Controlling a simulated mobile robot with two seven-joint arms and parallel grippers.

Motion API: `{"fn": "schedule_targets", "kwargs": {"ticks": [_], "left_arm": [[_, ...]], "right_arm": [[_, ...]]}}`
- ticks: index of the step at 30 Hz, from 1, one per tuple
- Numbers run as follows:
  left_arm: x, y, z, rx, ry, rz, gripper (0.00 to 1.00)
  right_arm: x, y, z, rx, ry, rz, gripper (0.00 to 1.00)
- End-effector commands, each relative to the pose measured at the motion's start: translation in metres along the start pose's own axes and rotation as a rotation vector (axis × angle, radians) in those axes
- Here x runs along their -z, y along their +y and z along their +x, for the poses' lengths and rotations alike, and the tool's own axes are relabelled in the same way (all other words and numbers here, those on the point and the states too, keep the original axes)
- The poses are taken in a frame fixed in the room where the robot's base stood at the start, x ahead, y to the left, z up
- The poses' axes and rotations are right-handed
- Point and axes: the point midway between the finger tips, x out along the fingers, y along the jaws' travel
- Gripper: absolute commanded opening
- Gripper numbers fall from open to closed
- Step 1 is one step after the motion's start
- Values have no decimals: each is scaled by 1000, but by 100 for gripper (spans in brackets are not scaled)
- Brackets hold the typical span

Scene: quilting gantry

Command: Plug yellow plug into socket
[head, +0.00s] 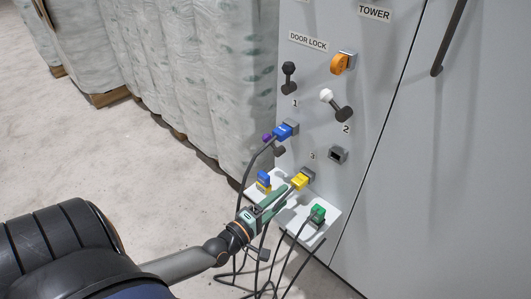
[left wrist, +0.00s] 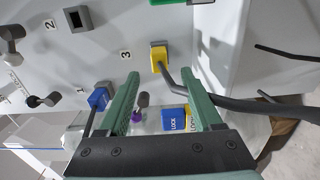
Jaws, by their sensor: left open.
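The yellow plug (head: 301,181) sits at a grey socket (head: 309,172) on the panel below the number 3, and appears seated in it. In the left wrist view the yellow plug (left wrist: 158,54) lies beyond the fingertips, with a dark cable curving away to the right. My left gripper (head: 284,196) is open, its green fingers pointing at the plug but apart from it. In the left wrist view the open gripper (left wrist: 160,74) has nothing held between its fingertips. My right gripper is out of view.
A blue plug (head: 284,131) is in a socket higher up. An empty dark socket (head: 338,155) is to the right. A green plug (head: 318,212) and a blue lock (head: 263,178) are at the white shelf (head: 331,218). Cables hang beneath. Wrapped rolls (head: 215,70) stand left.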

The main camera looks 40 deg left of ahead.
Motion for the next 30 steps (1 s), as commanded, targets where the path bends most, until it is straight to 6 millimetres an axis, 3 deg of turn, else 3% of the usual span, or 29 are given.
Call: {"fn": "schedule_targets", "kwargs": {"ticks": [3, 10, 30], "left_arm": [[0, 1, -26, 5, -1, 1, 66], [0, 1, -55, 1, 0, 0, 66], [0, 0, -60, -1, 0, 0, 66]], "right_arm": [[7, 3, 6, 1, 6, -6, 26], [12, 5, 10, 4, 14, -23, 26], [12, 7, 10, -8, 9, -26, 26]]}}
